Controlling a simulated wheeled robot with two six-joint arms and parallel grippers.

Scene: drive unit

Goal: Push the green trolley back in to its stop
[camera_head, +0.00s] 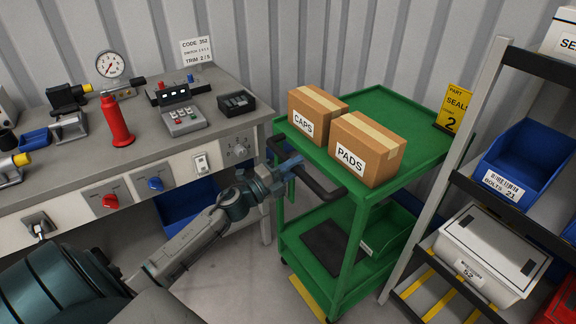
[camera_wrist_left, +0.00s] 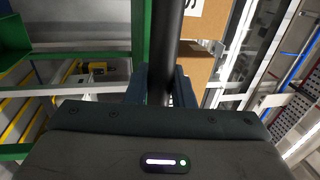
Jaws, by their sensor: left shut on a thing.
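The green trolley (camera_head: 416,122) stands between the workbench and the shelf rack, with a cardboard box marked CAPS (camera_head: 318,113) and one marked PADS (camera_head: 367,150) on its top. Its black handle bar (camera_head: 318,186) sticks out at the near left side. My left gripper (camera_head: 291,166) is shut on this handle bar. In the left wrist view the dark bar (camera_wrist_left: 171,45) runs between the fingers (camera_wrist_left: 166,84). The trolley's stop cannot be made out. My right gripper is not in view.
The grey workbench (camera_head: 240,95) is at the left, carrying a red bottle (camera_head: 116,122) and several instruments. A blue bin (camera_head: 187,203) is under it. The rack at right holds a blue bin (camera_head: 515,165) and a white box (camera_head: 490,250). Open floor (camera_head: 235,280) lies in front.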

